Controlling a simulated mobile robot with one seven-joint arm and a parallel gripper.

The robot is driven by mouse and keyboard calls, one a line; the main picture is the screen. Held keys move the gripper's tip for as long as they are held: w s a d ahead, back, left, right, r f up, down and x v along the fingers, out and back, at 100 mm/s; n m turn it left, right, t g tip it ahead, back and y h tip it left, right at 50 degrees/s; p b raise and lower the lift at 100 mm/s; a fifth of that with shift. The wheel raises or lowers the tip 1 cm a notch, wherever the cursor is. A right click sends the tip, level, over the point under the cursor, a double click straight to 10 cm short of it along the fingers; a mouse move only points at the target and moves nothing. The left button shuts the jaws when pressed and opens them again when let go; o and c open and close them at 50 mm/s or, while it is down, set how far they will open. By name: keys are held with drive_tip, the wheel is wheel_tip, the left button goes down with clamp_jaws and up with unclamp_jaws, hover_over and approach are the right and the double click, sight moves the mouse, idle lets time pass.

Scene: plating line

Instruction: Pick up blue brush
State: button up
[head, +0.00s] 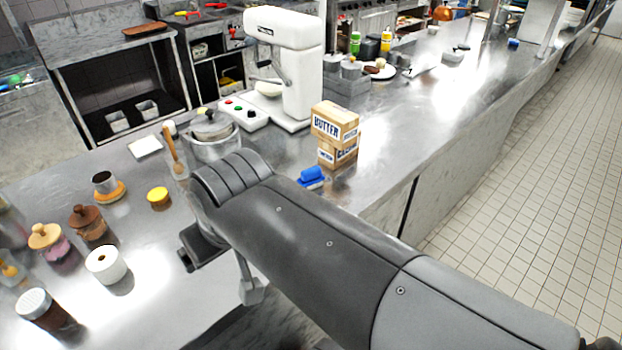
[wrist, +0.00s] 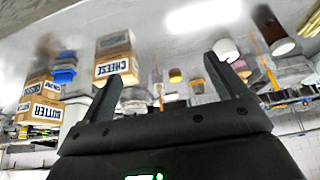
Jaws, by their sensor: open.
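In the head view the gripper is mostly hidden behind my arm, left of the brush.
A butter box (head: 335,122) sits on another box beside the brush. The counter right of the boxes is clear.

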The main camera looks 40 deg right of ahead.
drive_tip(key=m+g, duration=0.2)
drive_tip(key=g, duration=0.4)
hover_over(312, 170)
wheel_tip(312, 170, down, 6)
drive_tip(key=shift+w+a, duration=0.1)
wheel_tip(312, 170, down, 10)
drive_tip(key=shift+f, duration=0.15)
